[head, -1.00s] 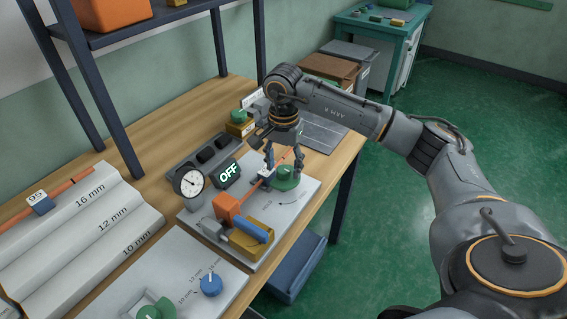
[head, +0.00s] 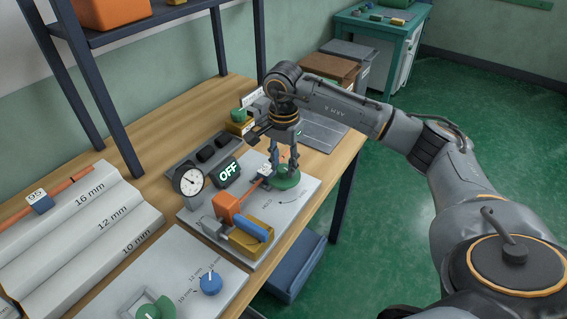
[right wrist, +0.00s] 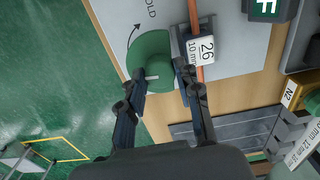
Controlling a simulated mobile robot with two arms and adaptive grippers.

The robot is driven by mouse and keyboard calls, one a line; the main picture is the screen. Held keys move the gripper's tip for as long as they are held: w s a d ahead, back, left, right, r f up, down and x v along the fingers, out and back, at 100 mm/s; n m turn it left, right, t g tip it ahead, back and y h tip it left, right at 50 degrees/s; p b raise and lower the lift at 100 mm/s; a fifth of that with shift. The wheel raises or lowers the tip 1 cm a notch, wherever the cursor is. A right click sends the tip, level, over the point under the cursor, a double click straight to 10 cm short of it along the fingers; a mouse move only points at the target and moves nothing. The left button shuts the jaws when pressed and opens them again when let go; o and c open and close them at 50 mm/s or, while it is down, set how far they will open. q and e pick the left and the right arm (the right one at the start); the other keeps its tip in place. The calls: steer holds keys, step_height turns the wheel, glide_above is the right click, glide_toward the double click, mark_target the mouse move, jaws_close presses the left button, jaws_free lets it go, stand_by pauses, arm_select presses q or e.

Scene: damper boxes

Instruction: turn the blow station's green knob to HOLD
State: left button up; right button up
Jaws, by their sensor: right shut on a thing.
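The blow station's green knob (head: 288,181) sits on a pale plate (head: 200,216) on the wooden bench. My right gripper (head: 283,169) points down over it, its fingers closed on the knob's raised grip. In the right wrist view the fingers (right wrist: 160,75) stand on either side of the grip, and the round green base (right wrist: 150,48) shows with a white pointer mark. A curved arrow and partly hidden HOLD lettering (right wrist: 150,10) are printed beside the knob. The display (head: 229,172) reads OFF. My left gripper is not in view.
A tag (right wrist: 200,49) reading 26, 10 mm is on the orange tube close to the fingers. A gauge (head: 188,180), orange block (head: 226,207) and blue cylinder (head: 252,229) stand nearby. Another plate with a blue knob (head: 211,284) is in front.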

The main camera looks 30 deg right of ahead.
mark_target(284, 168)
steer(key=m, duration=0.4)
steer(key=shift+b, duration=0.3)
steer(key=m, duration=0.8)
steer(key=shift+m, duration=2.2)
steer(key=o, duration=1.1)
steer(key=shift+o, duration=0.2)
step_height(284, 168, up, 12)
